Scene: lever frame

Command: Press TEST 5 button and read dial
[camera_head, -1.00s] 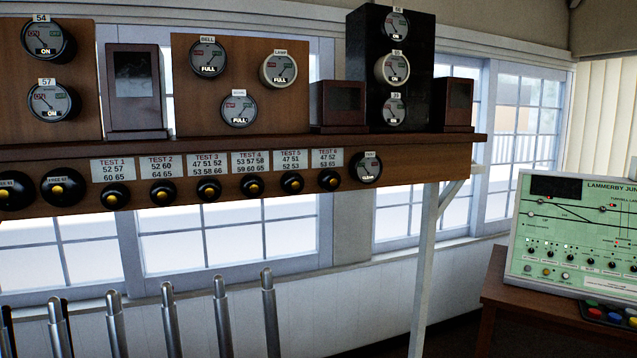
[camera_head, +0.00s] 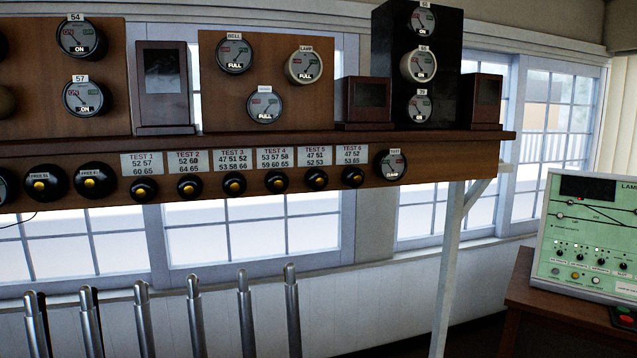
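The TEST 5 button (camera_head: 316,179) is a black round knob with a yellow centre on the front of the wooden shelf. Its white label (camera_head: 314,156) above reads TEST 5, 47 51, 52 53. The test dial (camera_head: 390,164) is a round gauge at the right end of the same row; its face is too small to read surely. Other test buttons flank it, with TEST 4 (camera_head: 276,181) to the left and TEST 6 (camera_head: 352,177) to the right. Neither of my grippers is in view, and nothing touches the button.
Several metal levers (camera_head: 292,310) rise below the shelf. A white post (camera_head: 449,265) supports the shelf's right end. Gauges on wooden boards (camera_head: 215,105) and a black panel (camera_head: 447,60) stand on the shelf. A green control panel (camera_head: 592,230) sits on a table at right.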

